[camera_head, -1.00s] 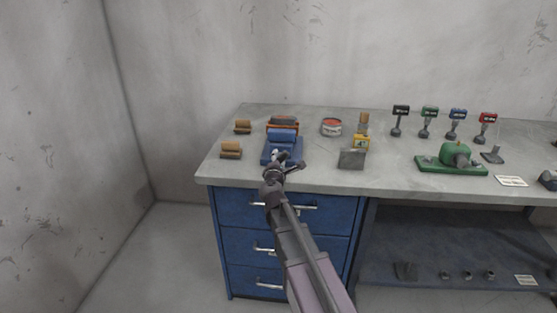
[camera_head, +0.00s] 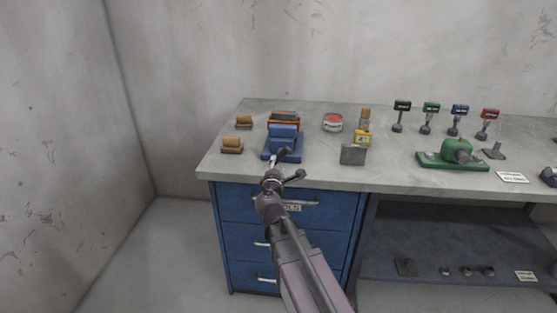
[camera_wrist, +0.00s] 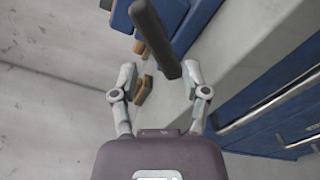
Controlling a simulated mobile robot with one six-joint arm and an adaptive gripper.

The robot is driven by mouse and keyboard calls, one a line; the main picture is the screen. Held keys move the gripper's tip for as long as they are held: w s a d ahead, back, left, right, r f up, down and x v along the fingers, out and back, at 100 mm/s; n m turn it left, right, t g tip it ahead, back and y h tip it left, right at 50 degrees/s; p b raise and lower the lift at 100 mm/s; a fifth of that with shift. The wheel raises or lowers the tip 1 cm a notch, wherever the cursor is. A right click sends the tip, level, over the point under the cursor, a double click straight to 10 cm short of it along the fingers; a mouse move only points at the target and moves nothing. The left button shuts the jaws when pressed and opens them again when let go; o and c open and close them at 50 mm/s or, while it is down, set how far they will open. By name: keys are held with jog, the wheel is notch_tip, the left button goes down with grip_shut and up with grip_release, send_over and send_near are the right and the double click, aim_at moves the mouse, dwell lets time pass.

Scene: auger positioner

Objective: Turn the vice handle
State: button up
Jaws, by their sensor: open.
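The blue vice (camera_head: 283,142) stands on the bench near its left front edge. It shows partly at the top of the wrist view (camera_wrist: 185,25). A dark bar, the vice handle (camera_wrist: 155,40), sticks out toward my wrist camera. My gripper (camera_wrist: 160,72) is open, with one finger on each side of the bar's near end. I see no clear contact between fingers and bar. In the head view my gripper (camera_head: 289,164) is just in front of the vice at the bench edge, and the handle cannot be told apart from it.
Brown blocks (camera_head: 232,146) lie left of the vice. A tin (camera_head: 332,122), a yellow box (camera_head: 362,138) and a grey plate (camera_head: 353,155) stand to its right. A green device (camera_head: 455,152) is farther right. Blue drawers (camera_head: 245,207) with handles are below the bench top (camera_head: 400,179).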

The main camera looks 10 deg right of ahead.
jog(key=shift+v, duration=2.4)
jog(key=shift+d, duration=0.1)
jog(key=c, duration=0.7)
jog(key=shift+d+f+m, duration=0.2)
jog(key=shift+d+m, duration=0.05)
jog(key=shift+m, duration=0.15)
grip_shut()
jog(key=s+d+f+m+g+h, duration=0.2)
jog(key=s+d+f+m+g, duration=0.5)
jog(key=d+f+m+g, duration=0.4)
jog(key=s+a+f+m+g+y, duration=0.6)
jog(key=s+a+f+m+y, duration=0.1)
jog(key=s, duration=0.4)
jog(key=shift+s+a+m+y, duration=0.3)
jog(key=shift+s+a+m, duration=0.1)
jog(key=shift+a+m, duration=0.4)
